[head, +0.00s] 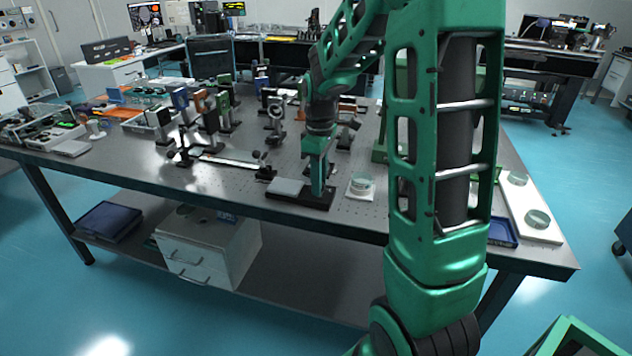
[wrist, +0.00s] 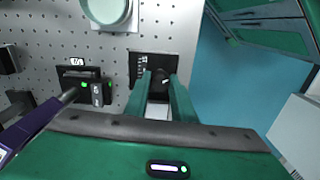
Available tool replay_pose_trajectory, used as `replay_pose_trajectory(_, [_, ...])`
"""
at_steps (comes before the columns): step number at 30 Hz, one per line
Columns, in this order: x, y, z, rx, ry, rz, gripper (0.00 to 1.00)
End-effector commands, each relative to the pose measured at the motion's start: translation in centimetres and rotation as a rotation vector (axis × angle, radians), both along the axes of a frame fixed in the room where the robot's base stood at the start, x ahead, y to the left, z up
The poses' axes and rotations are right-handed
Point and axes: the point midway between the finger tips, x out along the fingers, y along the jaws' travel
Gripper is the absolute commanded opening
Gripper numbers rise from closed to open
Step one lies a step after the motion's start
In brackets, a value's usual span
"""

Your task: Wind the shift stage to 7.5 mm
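The shift stage looks to be the low black base with a pale grey block (head: 287,186) near the table's front edge in the head view. My gripper (head: 319,190) points straight down over its right end. In the wrist view the end of the black plate (wrist: 140,66) shows small white markings, too small to read. My gripper's fingers (wrist: 160,84) stand apart, one on each side of a dark round knob (wrist: 161,79). I cannot tell whether they touch it. The rest of the stage is hidden behind my gripper in the wrist view.
A round glass dish (head: 362,183) stands just right of the stage, and it shows at the top of the wrist view (wrist: 107,10). Black devices with green lights (wrist: 97,92) stand left in the wrist view. Several optic mounts (head: 212,118) fill the table behind.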

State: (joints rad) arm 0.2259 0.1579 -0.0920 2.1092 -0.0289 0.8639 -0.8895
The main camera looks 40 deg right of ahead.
Motion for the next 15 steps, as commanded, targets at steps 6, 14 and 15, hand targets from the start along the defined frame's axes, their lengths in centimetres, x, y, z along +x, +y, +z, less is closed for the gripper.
replay_pose_trajectory(6, [0.06, -0.08, 0.06, -0.001, -0.002, -0.031, 0.01])
replay_pose_trajectory(14, [0.07, -0.11, 0.08, -0.002, -0.002, -0.169, 0.01])
replay_pose_trajectory(15, [0.07, -0.11, 0.08, -0.002, -0.002, -0.201, 0.01])
